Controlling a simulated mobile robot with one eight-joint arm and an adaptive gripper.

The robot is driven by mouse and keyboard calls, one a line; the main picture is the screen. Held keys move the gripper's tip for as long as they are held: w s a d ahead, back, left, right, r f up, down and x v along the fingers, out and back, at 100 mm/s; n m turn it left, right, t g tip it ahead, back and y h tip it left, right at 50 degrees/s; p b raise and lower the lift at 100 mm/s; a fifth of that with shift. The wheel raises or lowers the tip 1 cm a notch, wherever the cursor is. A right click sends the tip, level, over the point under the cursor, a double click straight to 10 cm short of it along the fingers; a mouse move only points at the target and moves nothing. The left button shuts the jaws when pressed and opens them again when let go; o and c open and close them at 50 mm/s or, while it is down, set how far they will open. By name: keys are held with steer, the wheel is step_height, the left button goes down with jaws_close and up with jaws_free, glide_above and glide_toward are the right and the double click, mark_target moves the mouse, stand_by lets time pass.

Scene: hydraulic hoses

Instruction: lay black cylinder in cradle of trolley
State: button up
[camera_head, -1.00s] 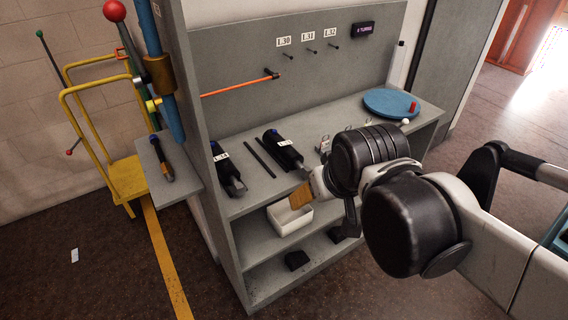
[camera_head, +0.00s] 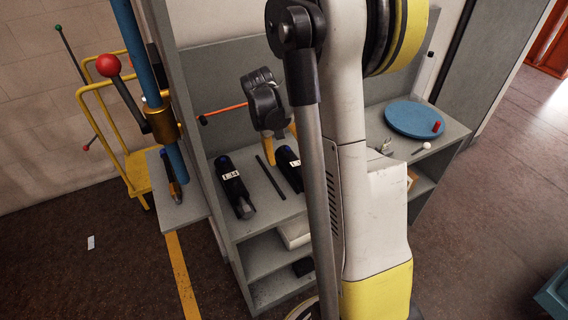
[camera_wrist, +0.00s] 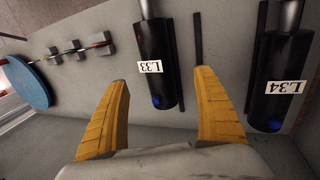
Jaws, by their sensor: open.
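Two black cylinders lie on the worktop. The left one, labelled L34 (camera_head: 235,187), shows fully in the head view; it also shows at the right of the wrist view (camera_wrist: 285,75). The other, labelled L33 (camera_head: 289,167), is partly hidden by my arm. In the wrist view the L33 cylinder (camera_wrist: 157,55) has its blue-tipped end between my finger directions, apart from them. My gripper (camera_head: 281,145) is open and empty above the back of the worktop; its yellow fingers spread wide in the wrist view (camera_wrist: 163,82). The yellow trolley (camera_head: 137,165) stands at far left; its cradle is not discernible.
A dark bar (camera_head: 269,177) lies between the cylinders. A blue disc (camera_head: 412,118) sits at the right end of the worktop. A blue vertical pole (camera_head: 140,50) and a side shelf (camera_head: 182,207) stand between bench and trolley. Floor at left is mostly clear.

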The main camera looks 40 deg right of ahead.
mark_target(294, 164)
steer(key=b+x, duration=0.2)
steer(key=x, duration=0.2)
steer(key=b+x, duration=0.1)
steer(key=x, duration=0.4)
steer(key=shift+s+d+f+b, duration=0.25)
steer(key=shift+d+b, duration=0.05)
steer(key=shift+b, duration=0.1)
steer(key=shift+r, duration=0.1)
steer(key=shift+c, duration=0.4)
steer(key=c, duration=1.4)
